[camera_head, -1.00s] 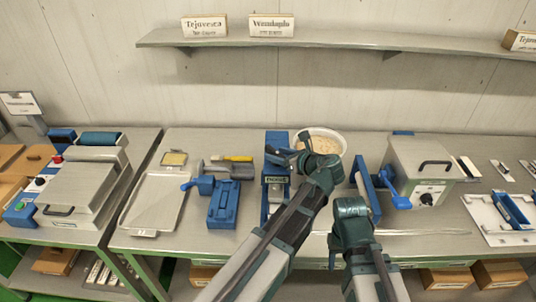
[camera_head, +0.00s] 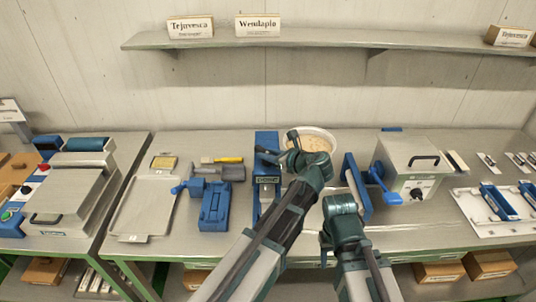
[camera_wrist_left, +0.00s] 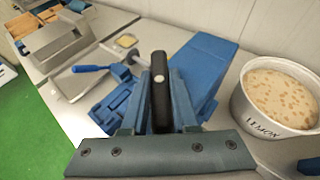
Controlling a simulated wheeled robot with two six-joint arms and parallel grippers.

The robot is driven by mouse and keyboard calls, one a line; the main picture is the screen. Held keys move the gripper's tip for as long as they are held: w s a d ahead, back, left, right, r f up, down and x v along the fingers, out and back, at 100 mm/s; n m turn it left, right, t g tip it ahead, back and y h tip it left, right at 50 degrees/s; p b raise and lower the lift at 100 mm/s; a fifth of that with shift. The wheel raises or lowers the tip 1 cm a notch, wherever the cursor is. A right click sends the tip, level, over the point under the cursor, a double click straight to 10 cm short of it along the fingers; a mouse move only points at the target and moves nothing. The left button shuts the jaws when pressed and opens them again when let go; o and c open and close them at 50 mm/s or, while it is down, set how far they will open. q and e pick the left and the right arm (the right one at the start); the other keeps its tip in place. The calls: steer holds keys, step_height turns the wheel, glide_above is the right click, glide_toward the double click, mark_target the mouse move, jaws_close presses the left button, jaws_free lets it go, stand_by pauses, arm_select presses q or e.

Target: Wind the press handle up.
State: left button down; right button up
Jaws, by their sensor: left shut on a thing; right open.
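In the left wrist view the blue press body (camera_wrist_left: 205,72) is just ahead of my gripper. My left gripper (camera_head: 288,153) is at the upper right of the press. In the wrist view its fingers (camera_wrist_left: 160,105) are shut on a black handle grip (camera_wrist_left: 160,82) with a pale round spot. The rest of the handle is mostly hidden by the gripper. My right gripper (camera_head: 340,206) is open, lower right of the press, its fingertips hard to make out.
A blue clamp-like tool (camera_head: 213,203) and a metal tray (camera_head: 147,207) are left of the press. A blue plate (camera_head: 357,187) and a grey machine (camera_head: 408,160) with a blue lever stand close on the right. A shelf (camera_head: 350,38) runs along the wall.

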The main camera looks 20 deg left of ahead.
arm_select(q)
steer(key=shift+w, duration=0.1)
steer(key=n+g, duration=0.1)
steer(key=n+g+y, duration=0.1)
steer(key=g, duration=0.1)
steer(key=n+g, duration=0.1)
steer(key=shift+w+d+n+y, duration=0.1)
steer(key=shift+w+n+y, duration=0.2)
steer(key=shift+n, duration=0.1)
steer(key=n+g, duration=0.4)
steer(key=g, duration=0.1)
steer(key=shift+s+n+g, duration=0.15)
steer(key=shift+n+g, duration=0.55)
steer(key=c, duration=0.7)
jaws_free()
steer(key=shift+s, duration=0.1)
steer(key=shift+r, duration=0.15)
